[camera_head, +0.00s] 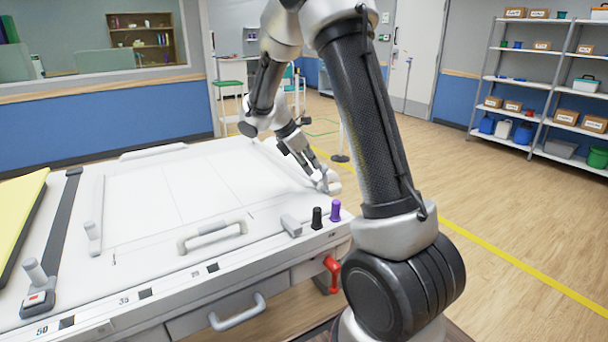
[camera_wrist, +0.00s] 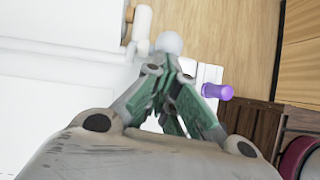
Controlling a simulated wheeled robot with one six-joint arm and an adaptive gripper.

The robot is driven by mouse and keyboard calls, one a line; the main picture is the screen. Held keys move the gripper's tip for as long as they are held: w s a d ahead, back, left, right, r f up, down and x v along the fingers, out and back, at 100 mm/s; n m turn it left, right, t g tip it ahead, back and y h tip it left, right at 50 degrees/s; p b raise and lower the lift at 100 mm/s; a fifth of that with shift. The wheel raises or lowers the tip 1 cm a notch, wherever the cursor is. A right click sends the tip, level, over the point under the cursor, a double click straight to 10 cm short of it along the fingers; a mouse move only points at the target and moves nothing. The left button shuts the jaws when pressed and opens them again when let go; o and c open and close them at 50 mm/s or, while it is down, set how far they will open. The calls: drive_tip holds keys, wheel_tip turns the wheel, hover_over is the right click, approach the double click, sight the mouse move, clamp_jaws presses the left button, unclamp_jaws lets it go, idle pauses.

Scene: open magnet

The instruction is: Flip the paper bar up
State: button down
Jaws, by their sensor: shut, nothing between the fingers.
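My gripper (camera_head: 318,174) is at the far right edge of the white table-like machine (camera_head: 140,190), with its fingers pointing down. In the wrist view my gripper (camera_wrist: 168,66) has its fingertips together, with nothing seen between them. A white rounded knob (camera_head: 333,187) is right at the fingertips; in the wrist view the white ball (camera_wrist: 169,43) is just beyond them. I cannot tell whether they touch. A pale cylinder (camera_wrist: 141,22) lies beyond the ball. Which part is the paper bar is not certain; the white knob may belong to it, and its bar is mostly hidden by my gripper.
A purple knob (camera_head: 335,210) and a black knob (camera_head: 317,218) stand at the machine's near right corner. A grey handle (camera_head: 212,234) rises from the front of the bed. A black bar (camera_head: 62,225) and yellow panel (camera_head: 20,215) are at left. Floor on the right is open.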

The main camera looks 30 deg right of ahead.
drive_tip(key=d+y, duration=0.2)
drive_tip(key=d, duration=0.1)
drive_tip(key=d+r+y, duration=0.1)
drive_tip(key=d+y, duration=0.1)
drive_tip(key=y, duration=0.1)
drive_tip(key=shift+w+d+r+y, duration=0.2)
drive_tip(key=shift+d+y, duration=0.1)
drive_tip(key=shift+d, duration=0.1)
drive_tip(key=shift+d+f+y, duration=0.2)
drive_tip(key=shift+d+y, duration=0.8)
drive_tip(key=shift+d, duration=0.6)
